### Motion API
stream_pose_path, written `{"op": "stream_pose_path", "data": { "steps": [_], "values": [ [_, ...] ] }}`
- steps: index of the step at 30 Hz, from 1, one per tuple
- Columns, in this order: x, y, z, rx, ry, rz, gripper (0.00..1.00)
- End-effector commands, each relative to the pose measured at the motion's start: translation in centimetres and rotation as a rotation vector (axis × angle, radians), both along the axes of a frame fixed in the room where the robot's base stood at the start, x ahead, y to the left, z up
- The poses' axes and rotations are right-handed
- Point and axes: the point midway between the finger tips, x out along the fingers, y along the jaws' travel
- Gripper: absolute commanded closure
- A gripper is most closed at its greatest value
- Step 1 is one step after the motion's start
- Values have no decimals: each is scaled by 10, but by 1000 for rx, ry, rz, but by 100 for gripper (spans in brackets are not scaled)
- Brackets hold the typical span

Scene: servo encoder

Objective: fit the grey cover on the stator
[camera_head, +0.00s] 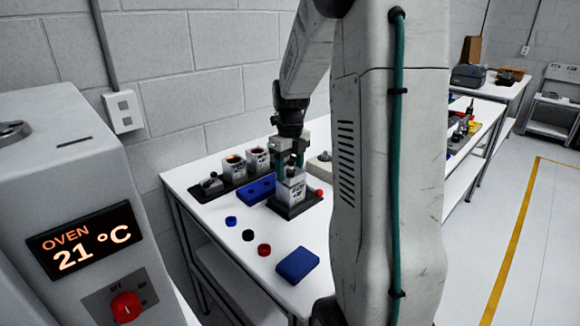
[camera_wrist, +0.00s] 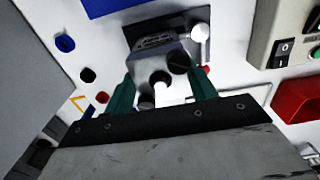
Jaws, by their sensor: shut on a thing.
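The stator (camera_head: 291,191) is a pale grey block standing upright on a dark square base (camera_head: 304,207) on the white table. My gripper (camera_head: 291,166) points down directly over it. Its teal fingers are shut on a grey part, which I take for the grey cover (camera_wrist: 150,54). In the wrist view my gripper (camera_wrist: 161,88) has a finger on each side of this part, with dark round pieces and a pale post between them. The fingers and the grey part hide the stator's top, so I cannot tell whether the cover touches or sits on it.
A dark rack left of the stator holds two similar units (camera_head: 234,168) and a small grey part (camera_head: 211,184). A blue block (camera_head: 257,188) lies beside it. Blue, black and red rings (camera_head: 264,250) and a blue box (camera_head: 297,264) lie in front. An oven (camera_head: 75,180) stands left.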

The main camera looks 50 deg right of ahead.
Motion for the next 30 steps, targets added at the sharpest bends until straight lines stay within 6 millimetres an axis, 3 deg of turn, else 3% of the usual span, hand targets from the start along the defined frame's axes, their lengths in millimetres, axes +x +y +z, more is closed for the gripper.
{"op": "stream_pose_path", "data": {
  "steps": [8, 9, 11, 17, 19, 30],
  "values": [
    [0, 0, -10, 1, 1, 0, 70],
    [0, 0, -9, 0, 0, 0, 36],
    [0, 0, -9, 0, 0, 0, 19],
    [0, 0, -9, 0, 1, 0, 18],
    [0, 0, -9, 1, 1, 0, 4],
    [0, 0, -9, 1, 1, 0, 4]
  ]
}}
